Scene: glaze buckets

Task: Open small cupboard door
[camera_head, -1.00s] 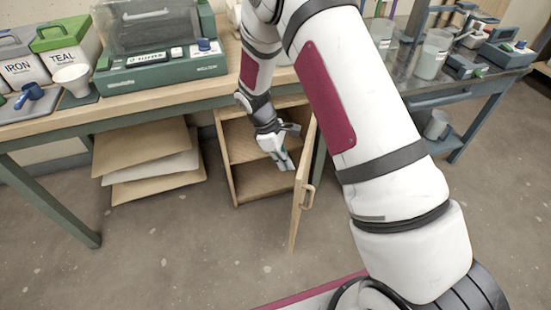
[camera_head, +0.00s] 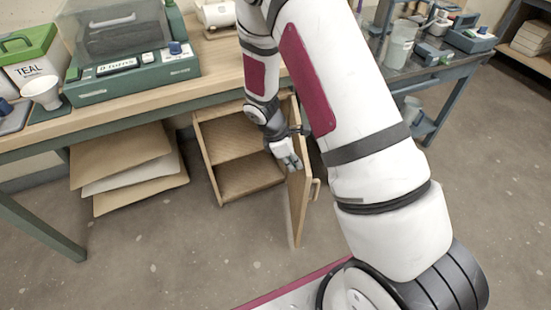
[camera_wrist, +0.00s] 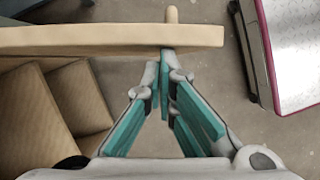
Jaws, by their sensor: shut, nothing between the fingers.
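The small wooden cupboard (camera_head: 203,158) stands under the workbench, with an inner shelf and an empty-looking inside. Its door (camera_head: 298,205) stands open, swung out toward me on the right side. The door's handle (camera_head: 316,189) is on the outer face, to the right. My gripper (camera_head: 291,163) is at the inner side of the door, near its upper part, in front of the opening. In the wrist view my gripper (camera_wrist: 167,60) is shut and empty, its tips at the edge of the door (camera_wrist: 110,40), seeming to touch it. The handle shows as a peg (camera_wrist: 172,14) beyond the door.
Stacked boards (camera_head: 130,170) lie under the bench left of the cupboard. A metal table (camera_head: 430,75) stands at the right. The floor in front is clear.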

